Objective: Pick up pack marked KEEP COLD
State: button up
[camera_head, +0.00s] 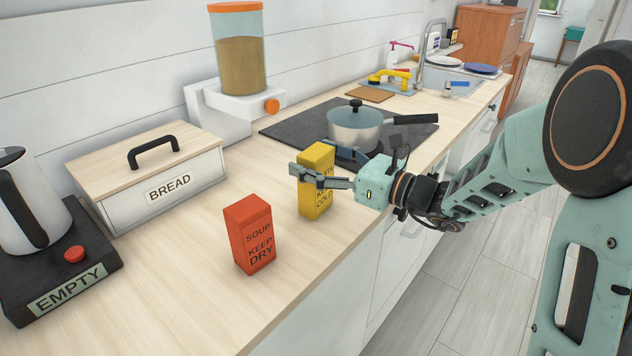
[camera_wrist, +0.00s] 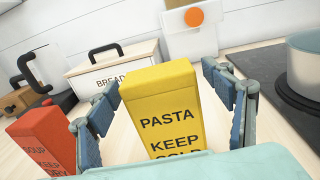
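The yellow pack (camera_head: 315,204) stands upright on the counter. In the wrist view the yellow pack (camera_wrist: 163,92) reads PASTA and KEEP COLD, its last word partly hidden by my gripper's body. My gripper (camera_head: 313,160) reaches in from the right at the pack's upper part, one finger on each side of it. In the wrist view the fingers of my gripper (camera_wrist: 168,95) are spread wide. A gap shows between the pack and the right finger; the left finger is close to the pack, and I cannot tell if it touches.
A red pack (camera_head: 252,236) marked SOUP, KEEP DRY stands nearby, left of the yellow one. A bread box (camera_head: 160,190), a kettle base (camera_head: 95,266) marked EMPTY and a dispenser (camera_head: 240,60) stand further left and behind. A pot (camera_head: 355,132) sits on the dark hob (camera_head: 290,128).

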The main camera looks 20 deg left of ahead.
jog(key=c, duration=2)
grip_shut()
jog(key=shift+r, duration=0.15)
